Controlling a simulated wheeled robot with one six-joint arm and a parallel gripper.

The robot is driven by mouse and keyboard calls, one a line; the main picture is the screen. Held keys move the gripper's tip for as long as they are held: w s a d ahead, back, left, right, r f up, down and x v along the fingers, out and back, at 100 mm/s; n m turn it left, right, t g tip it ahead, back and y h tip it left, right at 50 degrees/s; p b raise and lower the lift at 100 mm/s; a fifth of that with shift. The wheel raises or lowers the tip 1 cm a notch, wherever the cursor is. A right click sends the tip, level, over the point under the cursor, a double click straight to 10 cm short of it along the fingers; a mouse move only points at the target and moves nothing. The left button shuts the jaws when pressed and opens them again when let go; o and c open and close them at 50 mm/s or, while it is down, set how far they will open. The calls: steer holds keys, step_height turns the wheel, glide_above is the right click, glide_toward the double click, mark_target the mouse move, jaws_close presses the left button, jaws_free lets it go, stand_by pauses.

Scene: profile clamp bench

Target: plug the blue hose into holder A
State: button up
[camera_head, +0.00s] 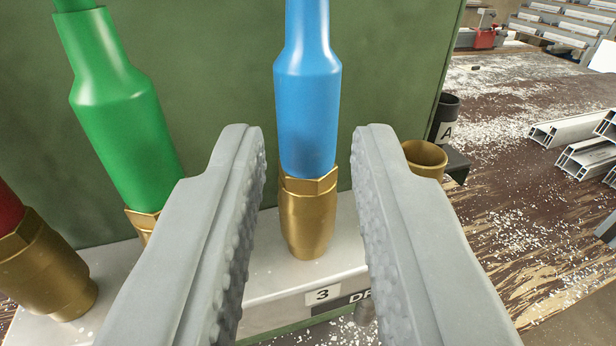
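The blue hose (308,100) hangs down from the top of the view and ends in a brass fitting (306,220). The fitting stands at the grey ledge by the label 3. My gripper (312,135) is open, with one finger on each side of the blue hose and its fitting. A gap shows between the hose and each finger, so it is not gripped. Holder A (446,118) is a dark cylinder with a label A, at the right behind the green panel's edge. Its lower part is partly hidden.
A green hose (123,125) and a red hose (8,212) with brass fittings stand to the left. An empty brass ring (424,158) is just right of my right finger. A green panel (215,60) rises behind. Aluminium profiles (585,155) lie on the chip-strewn bench (510,200).

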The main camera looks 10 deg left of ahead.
mark_target(307, 129)
steer(key=shift+x, duration=2.5)
jaws_close()
steer(key=shift+r, duration=2.1)
steer(key=s+d, duration=0.4)
steer(key=s, duration=0.3)
stand_by(1.0)
steer(key=shift+w, duration=0.15)
